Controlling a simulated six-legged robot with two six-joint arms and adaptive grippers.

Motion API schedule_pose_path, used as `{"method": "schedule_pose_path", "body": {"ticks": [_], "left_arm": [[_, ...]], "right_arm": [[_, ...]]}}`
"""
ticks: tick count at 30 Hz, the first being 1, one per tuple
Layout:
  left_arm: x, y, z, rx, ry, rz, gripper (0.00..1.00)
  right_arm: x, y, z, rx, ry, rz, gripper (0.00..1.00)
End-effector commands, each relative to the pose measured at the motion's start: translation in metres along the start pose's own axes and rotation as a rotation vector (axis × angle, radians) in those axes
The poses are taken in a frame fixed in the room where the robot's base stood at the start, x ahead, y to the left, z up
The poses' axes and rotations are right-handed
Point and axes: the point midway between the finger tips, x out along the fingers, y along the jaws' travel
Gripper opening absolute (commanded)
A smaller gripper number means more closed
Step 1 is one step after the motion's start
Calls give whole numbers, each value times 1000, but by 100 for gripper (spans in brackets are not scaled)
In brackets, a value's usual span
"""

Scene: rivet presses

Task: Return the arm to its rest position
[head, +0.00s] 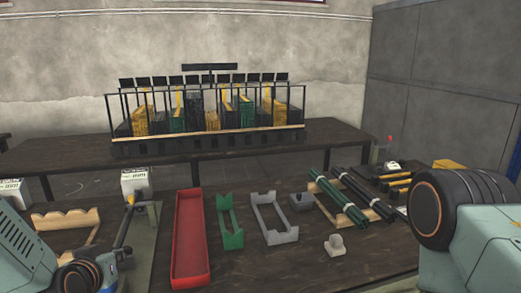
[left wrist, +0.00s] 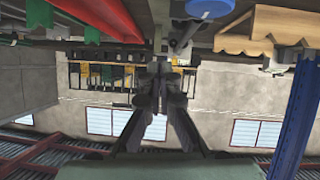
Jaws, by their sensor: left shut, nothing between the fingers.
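My left arm enters at the lower left of the head view. My left gripper (head: 128,213) appears as a narrow dark shape between the red tray and the wooden rack, pointing toward the back. In the left wrist view my left gripper (left wrist: 160,76) is shut, its fingers together and nothing between them. That view is upside down, with the table items along its top edge. Part of my right arm shows at the lower right of the head view; its gripper is out of the picture.
A red tray (head: 188,238), a green holder (head: 231,240) and a grey holder (head: 275,236) lie on the near table. A wooden rack (head: 62,220) is at left, dark rods (head: 345,205) at right. A white-topped device (head: 135,182) stands behind my gripper. A parts rack (head: 205,138) stands farther back.

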Motion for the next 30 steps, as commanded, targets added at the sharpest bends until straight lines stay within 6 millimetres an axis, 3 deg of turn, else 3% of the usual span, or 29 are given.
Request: {"method": "schedule_pose_path", "body": {"ticks": [8,12,18,21,24,30], "left_arm": [[-31,18,130,-4,-351,38,0],[-71,19,215,24,-587,33,0],[-146,8,316,110,-891,18,0],[-179,2,351,164,-995,19,0],[-197,-3,371,195,-1052,20,0],[-207,-6,382,203,-1083,18,0]], "right_arm": [[0,0,0,0,0,0,40],[0,0,0,0,0,0,40],[0,0,0,0,0,0,40],[0,0,0,0,0,0,40],[0,0,0,0,0,0,40],[0,0,0,0,0,0,40]]}}
